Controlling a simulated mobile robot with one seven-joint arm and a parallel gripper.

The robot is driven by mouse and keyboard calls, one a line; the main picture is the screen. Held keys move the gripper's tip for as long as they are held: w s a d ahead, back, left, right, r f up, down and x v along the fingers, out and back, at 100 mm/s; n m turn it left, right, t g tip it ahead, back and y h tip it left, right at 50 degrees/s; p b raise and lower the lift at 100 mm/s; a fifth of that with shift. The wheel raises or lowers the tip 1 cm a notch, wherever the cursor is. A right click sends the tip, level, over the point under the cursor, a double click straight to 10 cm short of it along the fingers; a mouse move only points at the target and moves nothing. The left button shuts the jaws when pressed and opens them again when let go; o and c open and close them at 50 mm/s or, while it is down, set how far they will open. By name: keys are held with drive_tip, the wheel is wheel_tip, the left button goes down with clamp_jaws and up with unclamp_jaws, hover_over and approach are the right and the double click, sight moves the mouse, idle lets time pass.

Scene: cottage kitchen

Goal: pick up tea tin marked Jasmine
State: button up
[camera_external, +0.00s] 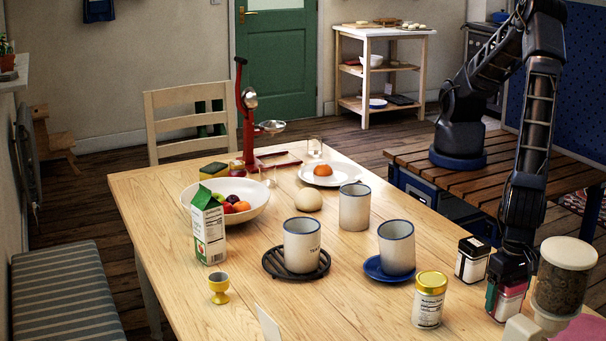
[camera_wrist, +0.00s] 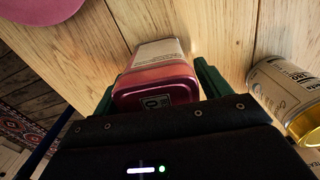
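A pink-red tin (camera_external: 508,304) stands on the wooden table at the right front; its label is too small to read. My gripper (camera_external: 507,285) reaches down over it. In the wrist view, the tin's glossy top (camera_wrist: 156,92) lies between the two green fingers of my gripper (camera_wrist: 157,85). The fingers are close along both sides; whether they press on it I cannot tell. A black-lidded white tin (camera_external: 472,261) stands just behind and left of it. A gold-lidded cream tin (camera_external: 429,301) stands further left and shows at the right of the wrist view (camera_wrist: 280,88). I cannot read Jasmine on any tin.
A jar-topped grinder (camera_external: 563,275) stands close to the right of my gripper. A cup on a blue saucer (camera_external: 396,248) stands to the left, with other cups, a milk carton (camera_external: 208,226) and a fruit bowl (camera_external: 253,211) beyond.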

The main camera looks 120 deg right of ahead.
drive_tip(key=c, duration=0.9)
drive_tip(key=shift+r, duration=0.15)
